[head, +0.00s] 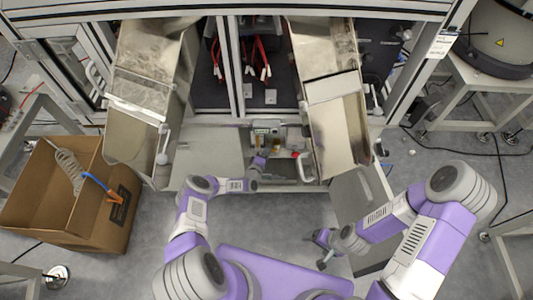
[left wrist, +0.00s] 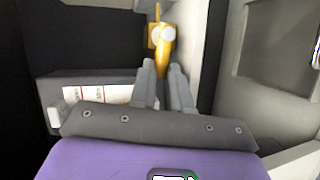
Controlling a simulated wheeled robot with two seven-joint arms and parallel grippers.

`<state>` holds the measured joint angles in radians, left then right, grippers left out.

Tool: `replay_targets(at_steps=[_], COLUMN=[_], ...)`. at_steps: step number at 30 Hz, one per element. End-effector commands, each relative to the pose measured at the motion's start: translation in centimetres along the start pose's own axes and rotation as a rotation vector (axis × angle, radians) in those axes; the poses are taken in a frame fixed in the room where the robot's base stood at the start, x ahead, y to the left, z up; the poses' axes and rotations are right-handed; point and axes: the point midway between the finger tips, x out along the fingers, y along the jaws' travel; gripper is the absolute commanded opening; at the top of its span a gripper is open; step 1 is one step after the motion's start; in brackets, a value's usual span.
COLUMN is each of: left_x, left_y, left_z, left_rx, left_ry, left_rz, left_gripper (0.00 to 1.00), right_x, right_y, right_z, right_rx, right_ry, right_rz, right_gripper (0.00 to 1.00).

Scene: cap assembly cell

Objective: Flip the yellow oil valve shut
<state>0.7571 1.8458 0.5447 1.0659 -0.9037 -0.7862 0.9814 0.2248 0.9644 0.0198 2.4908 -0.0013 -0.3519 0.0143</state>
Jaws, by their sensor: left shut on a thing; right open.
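The yellow oil valve (left wrist: 161,42) shows at the upper middle of the left wrist view, in front of a pale wall. Its lower part reaches down between the fingertips of my left gripper (left wrist: 162,68), which is shut on it. In the head view my left gripper (head: 259,150) reaches into the recess in the middle of the machine; the valve is too small there to make out clearly. My right gripper (head: 322,248) is open and empty, low over the floor to the right of my base.
Two metal chutes (head: 141,140) (head: 337,130) flank the recess. A cardboard box (head: 60,215) with a coiled hose stands at the left. A grey panel (head: 362,200) stands near my right arm.

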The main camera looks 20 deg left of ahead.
Motion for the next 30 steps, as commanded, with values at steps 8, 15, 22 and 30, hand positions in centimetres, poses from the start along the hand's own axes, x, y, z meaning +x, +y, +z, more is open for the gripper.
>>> replay_targets(at_steps=[8,15,22,30], left_x=[-0.1,-0.1,-0.1,0.1], left_y=[0.7,1.7,2.6,3.4], left_z=[0.1,0.5,1.1,1.9], left_rx=[0.072,0.234,0.429,0.661], left_ry=[0.014,0.046,0.089,0.139], left_rz=[-0.032,-0.103,-0.188,-0.288], left_gripper=[0.0,0.0,0.0,0.0], right_x=[-1.0,-2.7,-4.3,-5.2], right_y=[-0.4,-1.0,-1.6,-1.9], right_z=[0.0,0.1,0.2,0.2], right_rx=[0.0,0.0,0.0,0.0], right_ry=[0.0,0.0,0.0,0.0], right_rz=[0.0,0.0,0.0,0.0], right_gripper=[0.85,0.85,0.85,0.85])
